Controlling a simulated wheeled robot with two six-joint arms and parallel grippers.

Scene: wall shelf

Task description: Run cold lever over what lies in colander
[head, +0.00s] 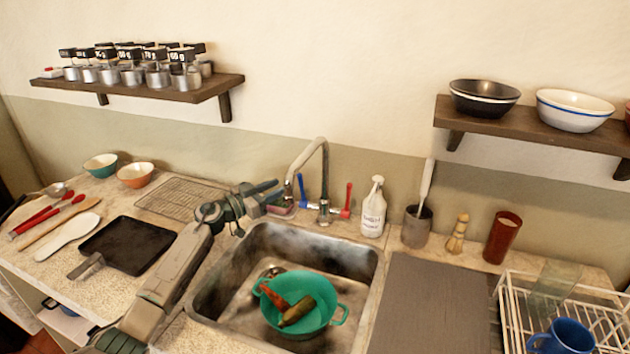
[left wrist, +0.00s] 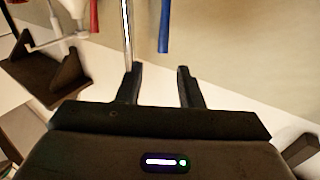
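The blue cold lever (head: 302,186) stands upright left of the tap spout (head: 323,165). The red lever (head: 347,197) is on the right. The green colander (head: 329,318) sits in the sink (head: 219,290), holding an orange-red vegetable (head: 274,298) and a green-brown one (head: 296,311). No water stream shows. My left gripper (head: 279,195) is open, just left of the blue lever. In the left wrist view the gripper (left wrist: 158,84) is empty; the blue lever (left wrist: 166,25) lies beyond the fingertips, roughly in line with the gap. My right gripper is out of view.
A soap bottle (head: 373,212) stands right of the tap. A utensil pot (head: 416,228), a brush (head: 458,234) and a red cup (head: 502,238) stand further right. A black tray (head: 130,245) is left.

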